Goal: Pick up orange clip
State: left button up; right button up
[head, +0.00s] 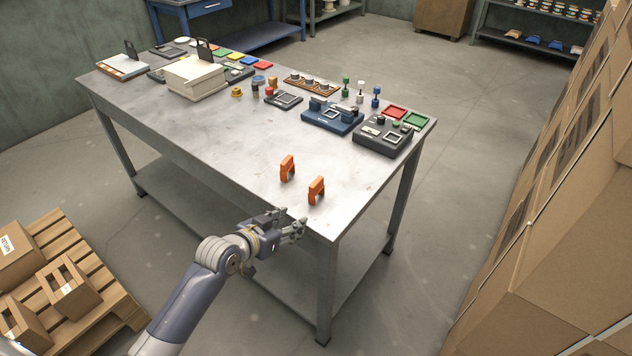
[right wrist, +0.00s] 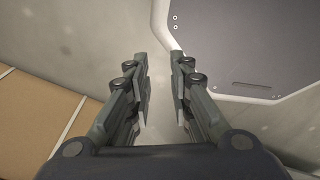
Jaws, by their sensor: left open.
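Two orange clips stand upright on the metal table near its front right corner. One orange clip (head: 287,168) is farther back and to the left. The other orange clip (head: 316,190) is nearer the table's edge. My left gripper (head: 298,226) is at the table's near edge, just short of the nearer clip and apart from both clips. It is open and empty. My right gripper (right wrist: 161,100) shows only in the right wrist view. Its fingers are apart with nothing between them, and no clip is in that view.
The metal table (head: 210,125) has clear space left of the clips. Behind them are a blue fixture (head: 332,118), a dark grey fixture (head: 382,138) and small spools. Stacked cardboard boxes (head: 570,220) stand at right. A wooden pallet (head: 75,285) with boxes lies at lower left.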

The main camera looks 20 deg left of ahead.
pick_arm(q)
jog(key=t, duration=0.1)
send_near(311, 193)
jog(key=w, duration=0.2)
jog(key=shift+w+d+f+h, duration=0.1)
jog(key=shift+w+f+h, duration=0.2)
jog(key=shift+w+f, duration=0.65)
jog(key=x, duration=0.2)
jog(key=shift+w, duration=0.3)
jog(key=shift+w+d+p, duration=0.1)
jog(key=shift+p, duration=0.2)
jog(key=shift+w+d+f, duration=0.15)
jog(key=shift+w+d, duration=0.05)
jog(key=shift+w, duration=0.25)
jog(key=p+x, duration=0.1)
jog(key=x, duration=0.2)
jog(key=shift+d, duration=0.2)
jog(key=shift+w+d+f, duration=0.1)
jog(key=shift+w+f, duration=0.2)
jog(key=shift+w, duration=0.15)
pick_arm(e)
jog(key=shift+s+d+r, duration=0.8)
jog(key=shift+s, duration=0.15)
